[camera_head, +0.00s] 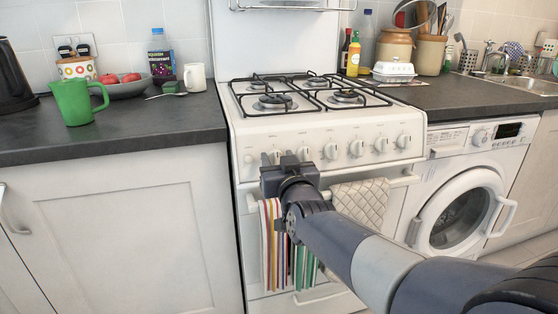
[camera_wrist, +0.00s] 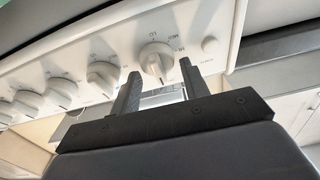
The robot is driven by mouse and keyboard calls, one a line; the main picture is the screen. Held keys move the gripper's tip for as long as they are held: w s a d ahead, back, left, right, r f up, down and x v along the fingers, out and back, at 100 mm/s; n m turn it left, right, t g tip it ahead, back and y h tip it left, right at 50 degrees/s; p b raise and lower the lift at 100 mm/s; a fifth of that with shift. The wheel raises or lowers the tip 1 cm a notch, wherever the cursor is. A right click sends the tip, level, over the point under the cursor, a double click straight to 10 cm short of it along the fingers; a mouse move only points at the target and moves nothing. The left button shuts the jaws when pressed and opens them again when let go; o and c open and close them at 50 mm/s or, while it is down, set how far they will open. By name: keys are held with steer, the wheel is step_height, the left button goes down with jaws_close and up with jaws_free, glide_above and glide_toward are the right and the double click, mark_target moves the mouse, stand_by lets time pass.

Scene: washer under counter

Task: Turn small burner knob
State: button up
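The white stove front (camera_head: 318,135) has a row of white knobs. My gripper (camera_head: 284,160) is in front of the left end of this row. In the wrist view, where the printed labels look upside down, my gripper (camera_wrist: 160,70) is open. Its two dark fingers point at the end knob (camera_wrist: 157,58), one fingertip on each side of it. The knob shows between and just beyond the fingertips, with visible gaps, so I see no grip on it. This knob is partly hidden by my gripper in the head view (camera_head: 266,158). I cannot tell which knob is the small burner's.
A small round button (camera_wrist: 210,44) is beside the end knob. Neighbouring knobs (camera_wrist: 103,77) continue along the panel. Below it, a striped towel (camera_head: 272,250) and a quilted cloth (camera_head: 360,204) hang from the oven handle. A washing machine (camera_head: 465,190) stands to the right.

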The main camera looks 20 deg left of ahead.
steer(key=shift+o, duration=1.2)
steer(key=shift+s, duration=0.1)
steer(key=p+v, duration=0.2)
steer(key=v, duration=0.8)
steer(key=shift+s+d, duration=0.25)
steer(key=shift+f, duration=0.1)
steer(key=b+x, duration=0.2)
steer(key=x, duration=0.9)
steer(key=shift+s, duration=0.1)
